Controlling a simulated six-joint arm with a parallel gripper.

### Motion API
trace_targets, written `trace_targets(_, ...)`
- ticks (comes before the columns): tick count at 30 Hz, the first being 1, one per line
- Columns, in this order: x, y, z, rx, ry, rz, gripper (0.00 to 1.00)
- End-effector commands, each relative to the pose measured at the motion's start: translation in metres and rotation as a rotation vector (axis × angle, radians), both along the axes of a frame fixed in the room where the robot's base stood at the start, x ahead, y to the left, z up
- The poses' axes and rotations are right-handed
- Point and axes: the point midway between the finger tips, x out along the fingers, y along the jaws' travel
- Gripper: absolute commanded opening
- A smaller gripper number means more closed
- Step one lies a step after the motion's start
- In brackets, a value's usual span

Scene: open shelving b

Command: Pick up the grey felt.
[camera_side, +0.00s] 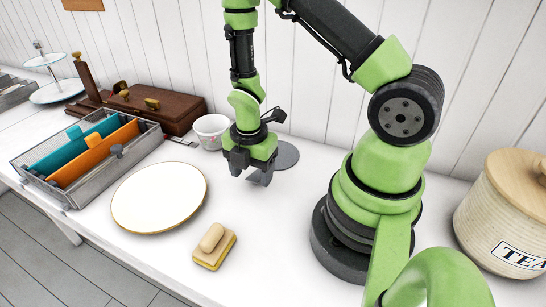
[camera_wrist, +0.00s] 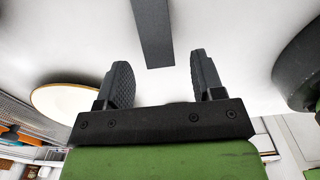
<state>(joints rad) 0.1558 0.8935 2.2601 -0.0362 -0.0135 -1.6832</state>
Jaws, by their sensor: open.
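In the wrist view, a dark grey straight-edged strip (camera_wrist: 153,35) runs in from the top edge and ends just beyond the gap between my fingers. I take it for the grey felt; its far end is cut off. In the side view, a flat, rounded grey piece (camera_side: 287,155) lies on the white table just behind my gripper, partly hidden by it. I cannot tell whether both are the same thing. My gripper (camera_side: 250,174) points down, low over the table. In the wrist view its fingers (camera_wrist: 160,85) are open, with nothing between them.
A white bowl (camera_side: 211,131) stands close left of my gripper. A gold-rimmed plate (camera_side: 160,196), a sponge-like block (camera_side: 214,252), a mesh tray (camera_side: 76,200) and a brown case (camera_side: 172,112) are to the left. A tea jar (camera_side: 502,220) stands far right. The table between gripper and block is clear.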

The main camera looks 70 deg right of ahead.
Motion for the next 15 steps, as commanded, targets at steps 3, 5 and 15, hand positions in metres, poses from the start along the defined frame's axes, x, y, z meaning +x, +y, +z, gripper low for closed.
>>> trace_targets(3, -0.001, 0.0, -0.012, 0.001, 0.003, -0.001, 0.62)
trace_targets(5, 0.0, 0.0, -0.015, 0.001, 0.001, 0.0, 0.62)
trace_targets(15, 0.0, 0.0, -0.016, 0.001, -0.001, 0.0, 0.41)
